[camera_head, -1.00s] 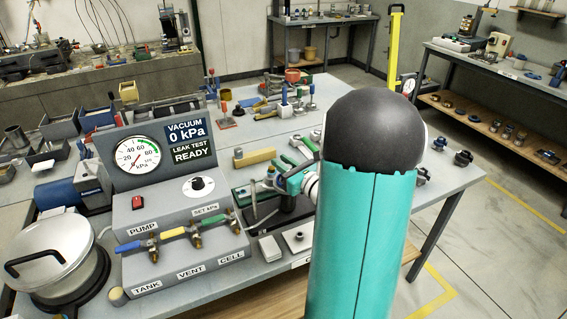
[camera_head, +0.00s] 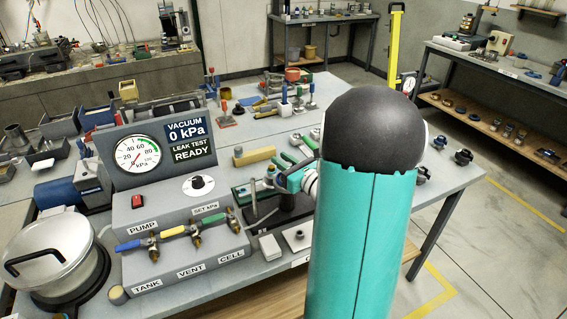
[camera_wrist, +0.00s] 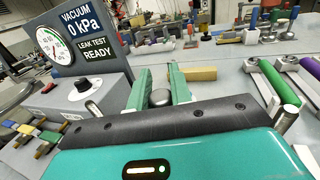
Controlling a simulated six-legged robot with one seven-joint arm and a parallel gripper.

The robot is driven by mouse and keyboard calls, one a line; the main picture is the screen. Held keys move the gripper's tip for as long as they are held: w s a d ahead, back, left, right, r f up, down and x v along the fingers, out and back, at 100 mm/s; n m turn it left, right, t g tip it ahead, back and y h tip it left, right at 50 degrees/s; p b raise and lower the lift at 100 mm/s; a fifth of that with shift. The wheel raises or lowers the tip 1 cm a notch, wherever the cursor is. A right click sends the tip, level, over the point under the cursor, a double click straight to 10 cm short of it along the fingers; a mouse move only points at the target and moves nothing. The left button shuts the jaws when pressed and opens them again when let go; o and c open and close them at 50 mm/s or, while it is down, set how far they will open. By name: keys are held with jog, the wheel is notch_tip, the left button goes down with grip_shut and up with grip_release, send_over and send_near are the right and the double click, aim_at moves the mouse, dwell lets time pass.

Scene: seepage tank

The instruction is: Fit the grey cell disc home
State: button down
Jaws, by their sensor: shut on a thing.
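My gripper (camera_wrist: 164,88) shows in the wrist view with its two green fingers on either side of a grey, round-topped piece, which looks like the grey cell disc (camera_wrist: 160,97). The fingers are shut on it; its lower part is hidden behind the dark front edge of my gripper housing. In the head view my large teal arm link covers much of the right middle, and the disc cannot be made out there. The vacuum console (camera_head: 185,232) stands left of my gripper, with its gauge (camera_head: 137,154) near zero and a display (camera_head: 190,138) reading 0 kPa, leak test ready.
Three valve handles, including the yellow one (camera_head: 173,232), line the console front. A lidded metal pot (camera_head: 50,262) stands at the left. A tan block (camera_head: 254,156) lies behind my gripper. Green and purple-handled tools (camera_wrist: 268,85) lie at the right in the wrist view.

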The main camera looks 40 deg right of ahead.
jog(key=shift+r, duration=2.4)
